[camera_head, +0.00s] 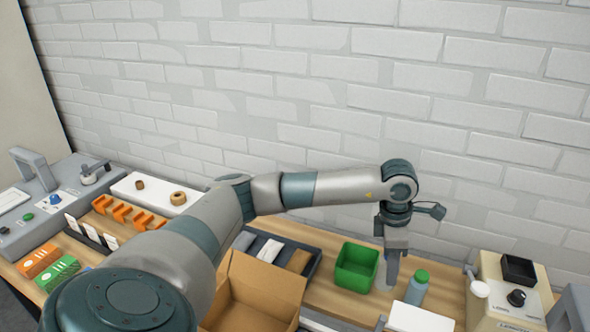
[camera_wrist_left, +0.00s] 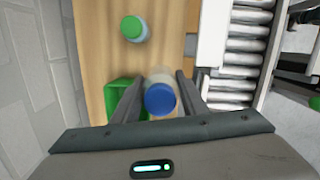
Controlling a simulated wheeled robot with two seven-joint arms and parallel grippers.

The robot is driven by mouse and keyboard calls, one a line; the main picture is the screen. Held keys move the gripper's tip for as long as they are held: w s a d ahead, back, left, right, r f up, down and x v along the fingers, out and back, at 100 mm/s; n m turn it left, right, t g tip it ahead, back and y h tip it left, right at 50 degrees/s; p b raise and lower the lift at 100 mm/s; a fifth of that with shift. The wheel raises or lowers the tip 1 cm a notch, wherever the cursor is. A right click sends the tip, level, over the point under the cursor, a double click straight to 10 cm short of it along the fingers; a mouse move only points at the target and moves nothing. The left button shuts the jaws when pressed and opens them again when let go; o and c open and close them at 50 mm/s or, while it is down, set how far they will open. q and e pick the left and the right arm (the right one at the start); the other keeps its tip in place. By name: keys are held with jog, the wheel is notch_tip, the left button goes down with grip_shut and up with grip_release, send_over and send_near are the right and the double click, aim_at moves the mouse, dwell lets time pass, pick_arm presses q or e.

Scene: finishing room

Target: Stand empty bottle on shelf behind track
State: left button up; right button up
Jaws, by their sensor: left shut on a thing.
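My left gripper (camera_head: 392,278) points down over the wooden shelf (camera_head: 330,303) along the wall. In the left wrist view, its fingers (camera_wrist_left: 158,88) are shut on a pale bottle with a blue cap (camera_wrist_left: 160,99). The head view mostly hides this bottle behind the gripper, and I cannot tell whether its base touches the wood. A second bottle with a green cap (camera_head: 417,288) stands upright just right of the gripper; it also shows in the wrist view (camera_wrist_left: 133,30). The roller track (camera_wrist_left: 237,85) runs beside the shelf in the wrist view. My right gripper is out of view.
A green bin (camera_head: 356,268) stands close left of the gripper. A white box (camera_head: 420,318) and a beige machine with a black knob (camera_head: 510,295) are to the right. A cardboard box (camera_head: 255,295) and a dark tray (camera_head: 318,262) lie left. The brick wall (camera_head: 330,120) rises behind.

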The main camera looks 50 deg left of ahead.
pick_arm(q)
jog(key=shift+w+f, duration=0.1)
jog(key=shift+f+p, duration=0.3)
jog(key=shift+f, duration=0.05)
notch_tip(320, 180, down, 4)
jog(key=shift+f+p, duration=0.25)
jog(key=shift+p, duration=0.8)
jog(key=shift+f, duration=0.55)
jog(key=shift+f+p, duration=0.85)
jog(key=shift+f, duration=0.95)
